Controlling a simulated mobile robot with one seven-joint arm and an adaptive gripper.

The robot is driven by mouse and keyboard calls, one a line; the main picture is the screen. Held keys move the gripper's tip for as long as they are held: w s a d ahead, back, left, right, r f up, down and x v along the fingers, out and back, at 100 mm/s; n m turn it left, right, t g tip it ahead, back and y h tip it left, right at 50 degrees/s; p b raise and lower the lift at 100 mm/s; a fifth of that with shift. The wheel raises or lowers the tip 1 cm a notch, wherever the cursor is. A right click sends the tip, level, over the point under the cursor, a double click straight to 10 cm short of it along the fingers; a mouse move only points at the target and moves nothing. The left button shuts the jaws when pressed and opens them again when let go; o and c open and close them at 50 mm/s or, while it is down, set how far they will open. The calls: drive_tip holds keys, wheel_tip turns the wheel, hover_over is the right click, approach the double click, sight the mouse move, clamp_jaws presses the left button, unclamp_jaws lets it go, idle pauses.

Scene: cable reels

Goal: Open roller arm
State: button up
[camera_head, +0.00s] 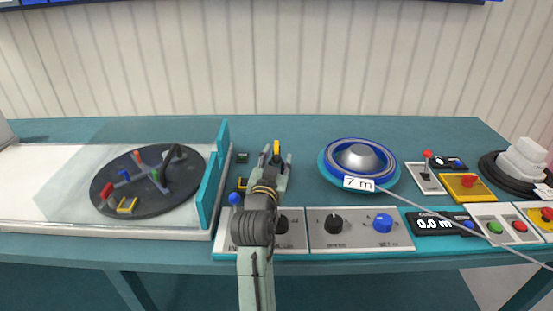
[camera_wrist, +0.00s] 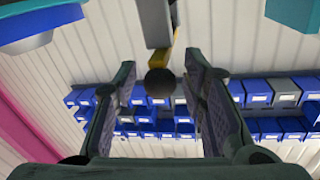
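The roller arm seems to be the grey and yellow bar with a black ball knob (camera_wrist: 160,83) in the wrist view. The knob shows between the two fingers of my gripper (camera_wrist: 160,70), with a gap on either side. The fingers are apart, and I see no contact. In the head view my gripper (camera_head: 277,160) is over the back of the bench, and a yellow piece (camera_head: 276,147) shows between its fingertips. My arm hides the rest of the bar there.
A blue-rimmed reel (camera_head: 338,150) with a "7 m" tag (camera_head: 359,183) stands to the right, its cable running right past a "0.0 m" display (camera_head: 434,223). A control panel (camera_head: 310,243) lines the front edge. A dark turntable (camera_head: 112,208) sits behind a clear cover at left.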

clamp_jaws()
idle(0.6)
